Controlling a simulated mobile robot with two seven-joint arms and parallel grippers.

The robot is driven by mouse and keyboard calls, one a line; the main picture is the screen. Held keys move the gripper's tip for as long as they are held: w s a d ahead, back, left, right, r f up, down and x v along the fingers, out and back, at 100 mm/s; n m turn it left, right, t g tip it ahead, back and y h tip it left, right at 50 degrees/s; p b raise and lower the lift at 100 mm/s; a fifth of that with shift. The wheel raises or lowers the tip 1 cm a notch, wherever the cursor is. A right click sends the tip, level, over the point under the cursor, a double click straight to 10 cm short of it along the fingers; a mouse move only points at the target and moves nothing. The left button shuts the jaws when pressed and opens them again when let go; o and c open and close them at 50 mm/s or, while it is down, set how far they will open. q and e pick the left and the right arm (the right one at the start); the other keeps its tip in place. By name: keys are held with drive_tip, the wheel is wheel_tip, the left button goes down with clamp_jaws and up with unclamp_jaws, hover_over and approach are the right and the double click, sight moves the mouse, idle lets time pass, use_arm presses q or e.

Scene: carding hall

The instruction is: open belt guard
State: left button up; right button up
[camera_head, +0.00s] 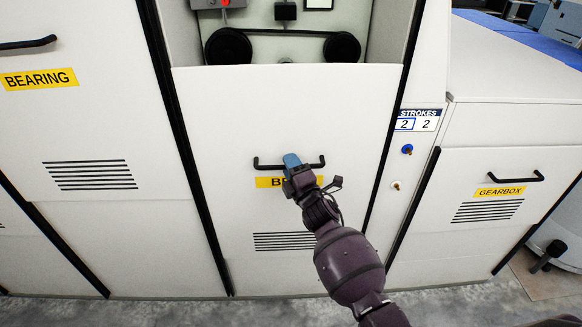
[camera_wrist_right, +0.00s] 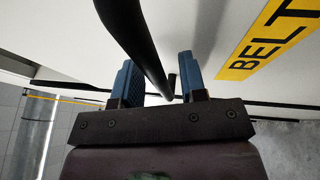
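The belt guard (camera_head: 290,110) is a white panel in the middle of the head view. Its top edge sits below the opening, so a dark belt and two pulleys (camera_head: 229,47) show above it. Its black bar handle (camera_head: 262,166) is above a yellow label, which reads BELT (camera_wrist_right: 270,40) in the right wrist view. My right gripper (camera_head: 291,161) is at the handle's middle. In the wrist view its blue fingers (camera_wrist_right: 160,75) stand apart, one each side of the bar, with a gap at the right finger. My left gripper is not in view.
A BEARING panel (camera_head: 85,130) is at the left and a GEARBOX panel (camera_head: 500,165) at the right, each with a handle. A STROKES counter (camera_head: 418,120) sits between belt guard and gearbox, above a blue knob (camera_head: 407,149). Grey floor lies in front.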

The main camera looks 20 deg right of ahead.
drive_tip(key=shift+c, duration=0.2)
clamp_jaws()
drive_tip(key=shift+f, duration=0.1)
